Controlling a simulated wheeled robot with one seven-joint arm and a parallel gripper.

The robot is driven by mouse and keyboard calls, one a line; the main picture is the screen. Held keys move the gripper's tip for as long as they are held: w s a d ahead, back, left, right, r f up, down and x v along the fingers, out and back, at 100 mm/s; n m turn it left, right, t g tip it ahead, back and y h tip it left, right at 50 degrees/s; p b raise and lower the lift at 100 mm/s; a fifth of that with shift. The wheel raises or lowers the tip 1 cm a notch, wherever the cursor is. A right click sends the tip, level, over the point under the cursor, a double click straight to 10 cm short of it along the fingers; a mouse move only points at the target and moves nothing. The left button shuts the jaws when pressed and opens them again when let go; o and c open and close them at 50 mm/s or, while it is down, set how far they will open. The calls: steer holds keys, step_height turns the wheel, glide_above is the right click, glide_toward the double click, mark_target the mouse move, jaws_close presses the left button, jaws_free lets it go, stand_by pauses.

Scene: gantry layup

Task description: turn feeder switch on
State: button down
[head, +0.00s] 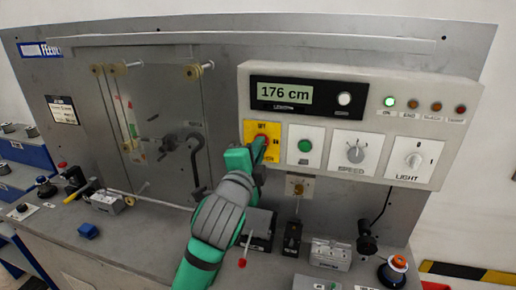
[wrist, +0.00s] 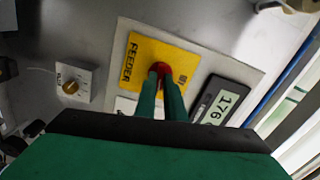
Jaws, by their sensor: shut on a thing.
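The feeder switch is a red knob on a yellow plate (head: 252,129) at the left end of the control panel in the head view. In the wrist view the yellow plate (wrist: 137,58) reads FEEDER, and the red knob (wrist: 163,68) shows between my fingertips. My gripper (head: 258,150) reaches up to the plate from below. Its green fingers (wrist: 165,85) are shut on the red knob. The fingers hide much of the knob, so its exact angle is hard to tell.
The grey panel (head: 458,92) also carries a display (head: 285,94) reading 176 cm, a green button (head: 305,146), a SPEED knob (head: 355,154) and a LIGHT knob (head: 413,160). The leftmost indicator lamp (head: 388,102) glows green. Small devices stand on the bench below.

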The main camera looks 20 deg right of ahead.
steer(key=shift+m, duration=1)
steer(key=c, duration=1.8)
jaws_free()
steer(key=shift+c, duration=0.2)
steer(key=v, duration=1.1)
steer(key=shift+w+f, duration=0.1)
